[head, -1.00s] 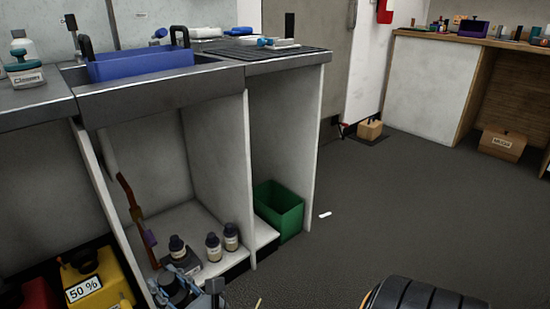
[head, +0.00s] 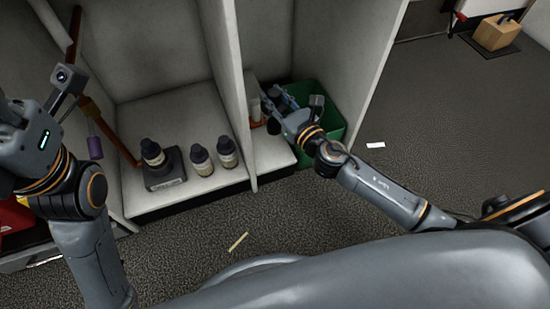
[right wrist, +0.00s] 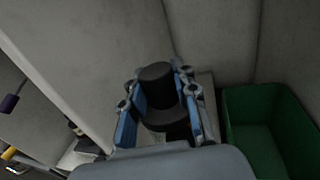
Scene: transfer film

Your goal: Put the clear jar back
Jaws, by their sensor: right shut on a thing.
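My right gripper (head: 274,104) reaches into the narrow right-hand compartment, beside the green bin. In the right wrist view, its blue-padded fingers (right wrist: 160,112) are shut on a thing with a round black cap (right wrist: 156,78). The thing's body is hidden below the cap, so I cannot tell whether it is clear or whether it touches the compartment floor. My left wrist (head: 38,145) is at the left of the head view. Its fingers do not show.
A green bin (head: 333,118) stands right of the gripper. A white partition (head: 238,90) separates it from a wider compartment. Three dark-capped bottles stand there: one on a dark labelled stand (head: 165,172), and two (head: 201,160) (head: 228,152) to its right. The floor to the right is open.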

